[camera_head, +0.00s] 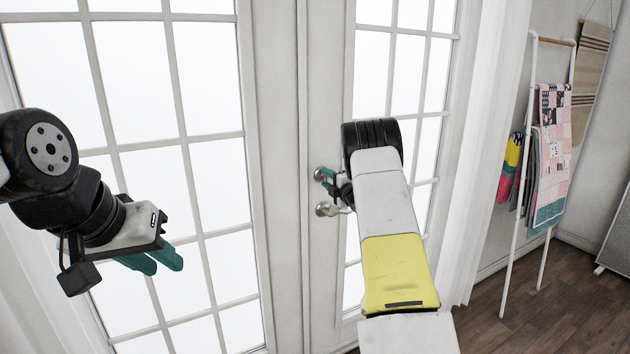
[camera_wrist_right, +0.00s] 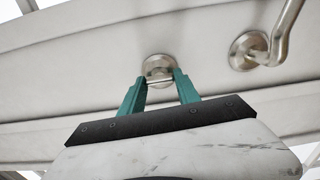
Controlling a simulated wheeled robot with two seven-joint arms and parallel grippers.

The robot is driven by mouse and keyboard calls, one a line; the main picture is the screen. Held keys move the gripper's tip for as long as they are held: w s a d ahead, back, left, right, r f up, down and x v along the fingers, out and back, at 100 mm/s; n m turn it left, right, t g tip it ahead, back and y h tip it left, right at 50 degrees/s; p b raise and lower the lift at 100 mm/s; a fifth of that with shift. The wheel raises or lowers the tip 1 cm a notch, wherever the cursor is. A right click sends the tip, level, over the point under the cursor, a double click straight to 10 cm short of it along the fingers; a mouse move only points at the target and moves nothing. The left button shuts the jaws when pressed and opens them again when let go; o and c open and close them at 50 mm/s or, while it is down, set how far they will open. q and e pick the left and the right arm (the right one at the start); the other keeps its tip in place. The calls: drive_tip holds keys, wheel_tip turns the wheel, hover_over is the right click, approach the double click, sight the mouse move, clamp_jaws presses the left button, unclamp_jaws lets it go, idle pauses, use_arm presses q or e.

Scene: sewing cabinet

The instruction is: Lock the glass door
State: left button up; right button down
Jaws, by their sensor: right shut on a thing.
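The white glass door (camera_head: 330,245) has two paned leaves and fills the middle of the head view. A round metal lock (camera_head: 320,173) sits on it, above a metal handle (camera_head: 325,209). My right gripper (camera_head: 329,180) is at the lock. In the right wrist view its teal fingers (camera_wrist_right: 160,82) are shut on the thumb-turn of the lock (camera_wrist_right: 158,66), and the curved handle (camera_wrist_right: 250,50) is off to the right. My left gripper (camera_head: 160,262) hangs in front of the left leaf, away from the lock. Its two teal fingers show a small gap, with nothing seen between them.
A white ladder rack (camera_head: 508,255) with quilts (camera_head: 552,145) stands by the wall at the right. A white curtain (camera_head: 480,160) hangs beside the door. The dark wooden floor (camera_head: 490,325) is clear in front of the rack.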

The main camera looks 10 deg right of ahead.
drive_tip(key=c, duration=0.9)
unclamp_jaws()
drive_tip(key=shift+v, duration=3.95)
